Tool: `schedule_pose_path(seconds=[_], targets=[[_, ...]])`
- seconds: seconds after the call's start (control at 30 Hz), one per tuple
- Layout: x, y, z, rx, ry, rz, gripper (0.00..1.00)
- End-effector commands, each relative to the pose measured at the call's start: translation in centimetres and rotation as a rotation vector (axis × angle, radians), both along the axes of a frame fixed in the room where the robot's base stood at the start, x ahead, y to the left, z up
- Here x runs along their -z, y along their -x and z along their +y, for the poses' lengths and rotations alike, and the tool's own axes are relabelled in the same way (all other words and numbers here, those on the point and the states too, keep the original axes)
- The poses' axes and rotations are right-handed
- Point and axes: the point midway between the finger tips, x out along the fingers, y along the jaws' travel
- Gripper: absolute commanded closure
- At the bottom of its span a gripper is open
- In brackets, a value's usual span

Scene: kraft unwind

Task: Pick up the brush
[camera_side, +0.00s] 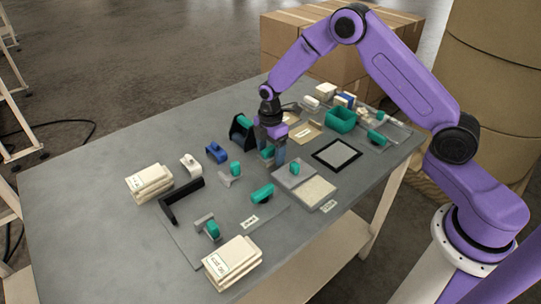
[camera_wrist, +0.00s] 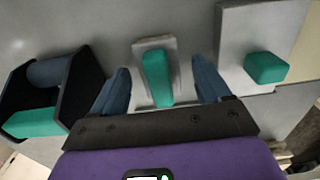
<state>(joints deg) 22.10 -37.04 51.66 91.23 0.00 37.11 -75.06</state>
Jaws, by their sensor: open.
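My gripper (camera_side: 272,158) is open above the middle of the table. In the wrist view my gripper (camera_wrist: 160,68) has its two blue-grey fingers apart, one on each side of a teal handle on a pale grey base (camera_wrist: 156,76). This teal-handled piece is partly hidden by the fingers in the side view (camera_side: 267,153). It looks like the brush, but no bristles show and several other pieces have similar teal handles. Whether the fingers touch it cannot be told.
A black-sided holder with teal and blue rollers (camera_wrist: 45,95) stands close on the left. A grey plate with a teal knob (camera_wrist: 268,66) lies close on the right. The table (camera_side: 90,210) also bears cream stacks (camera_side: 150,183), a black angle bracket (camera_side: 180,203) and a teal bin (camera_side: 341,120).

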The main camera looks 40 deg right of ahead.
Motion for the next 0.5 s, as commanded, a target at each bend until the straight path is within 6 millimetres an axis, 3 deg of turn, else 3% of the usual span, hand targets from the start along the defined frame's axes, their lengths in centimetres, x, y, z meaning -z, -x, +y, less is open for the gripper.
schedule_pose_path(seconds=[0.07,0.23,0.27,0.5], targets=[[-0.03,-0.01,0.0,0.0,0.0,0.0,0.27],[-0.04,-0.01,0.0,0.0,0.0,0.0,0.82],[-0.04,-0.01,0.0,0.0,0.0,0.0,0.86],[-0.09,-0.02,0.0,0.0,0.0,-0.001,0.86]])
